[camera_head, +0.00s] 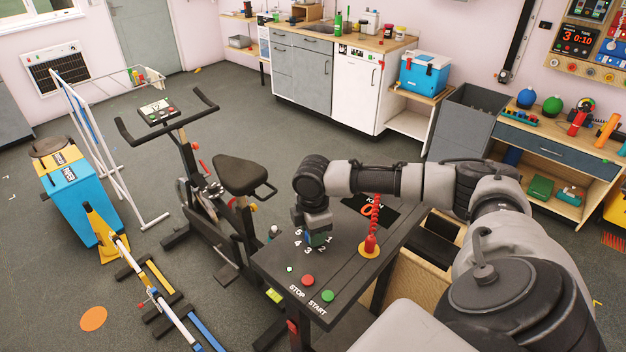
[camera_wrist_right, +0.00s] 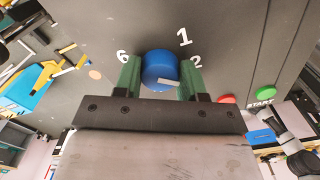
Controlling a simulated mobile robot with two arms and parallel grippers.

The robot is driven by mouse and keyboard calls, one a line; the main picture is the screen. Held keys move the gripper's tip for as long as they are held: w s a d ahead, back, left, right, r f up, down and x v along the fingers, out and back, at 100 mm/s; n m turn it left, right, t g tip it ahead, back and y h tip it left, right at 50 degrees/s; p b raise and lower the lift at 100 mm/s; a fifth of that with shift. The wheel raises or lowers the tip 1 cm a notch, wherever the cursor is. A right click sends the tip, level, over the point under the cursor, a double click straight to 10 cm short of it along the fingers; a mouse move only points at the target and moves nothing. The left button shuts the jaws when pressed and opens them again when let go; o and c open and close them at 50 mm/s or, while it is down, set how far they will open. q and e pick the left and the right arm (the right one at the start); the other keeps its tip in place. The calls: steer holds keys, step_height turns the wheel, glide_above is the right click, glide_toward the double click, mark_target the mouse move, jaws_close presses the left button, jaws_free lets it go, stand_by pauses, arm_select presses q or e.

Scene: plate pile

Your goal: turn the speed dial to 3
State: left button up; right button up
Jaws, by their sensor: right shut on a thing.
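The speed dial is a round blue knob (camera_wrist_right: 158,68) on the dark panel. A short white mark on it points toward the lower right in the right wrist view, below the printed 2; I cannot tell its exact number. The 6, 1 and 2 show around it; other numbers there are hidden by my gripper. My right gripper (camera_wrist_right: 160,76) is shut on the knob, one green finger on each side. In the head view my right gripper (camera_head: 316,238) reaches down onto the panel and hides most of the knob. My left gripper is not in view.
The dark console table (camera_head: 345,268) also holds a red STOP button (camera_head: 308,280), a green START button (camera_head: 327,295) and a red coiled cord on a yellow base (camera_head: 369,246). An exercise bike (camera_head: 215,195) stands close on the left.

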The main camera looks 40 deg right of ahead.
steer(key=m+p, duration=0.2)
steer(key=shift+r+m, duration=0.15)
steer(key=shift+m, duration=0.15)
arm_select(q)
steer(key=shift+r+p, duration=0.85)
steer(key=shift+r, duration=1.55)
arm_select(e)
steer(key=shift+m, duration=1.5)
steer(key=o, duration=0.9)
arm_select(q)
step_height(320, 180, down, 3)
steer(key=b, duration=0.3)
arm_select(e)
step_height(320, 180, up, 10)
steer(key=shift+r, duration=0.25)
